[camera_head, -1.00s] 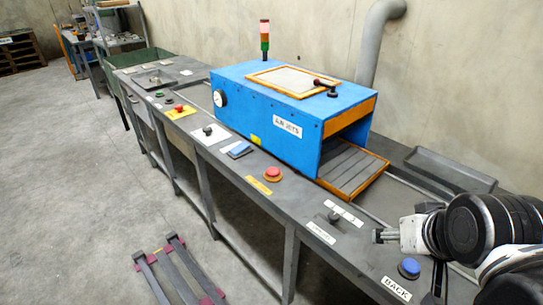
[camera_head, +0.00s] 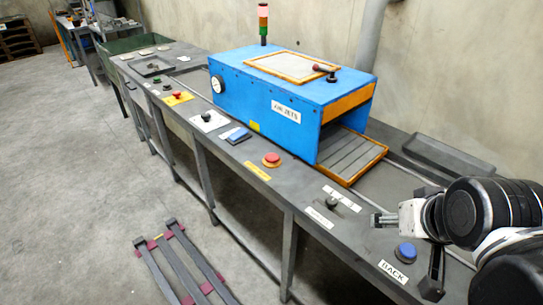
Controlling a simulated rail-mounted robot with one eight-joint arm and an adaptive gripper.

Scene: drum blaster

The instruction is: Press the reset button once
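No label reading "reset" can be made out, so I cannot tell which control is the reset button. A round blue button (camera_head: 405,252) sits on the bench near the front right, beside a plate marked BACK (camera_head: 392,272). A flat blue control (camera_head: 237,135) is farther left, and a red round button (camera_head: 271,159) stands between them.
A blue air-jets machine (camera_head: 290,100) with a signal light (camera_head: 263,22) stands on the long grey bench (camera_head: 300,183). A black knob (camera_head: 331,203) is left of my gripper. A grey tray (camera_head: 450,152) lies behind. A metal frame (camera_head: 180,262) lies on the floor.

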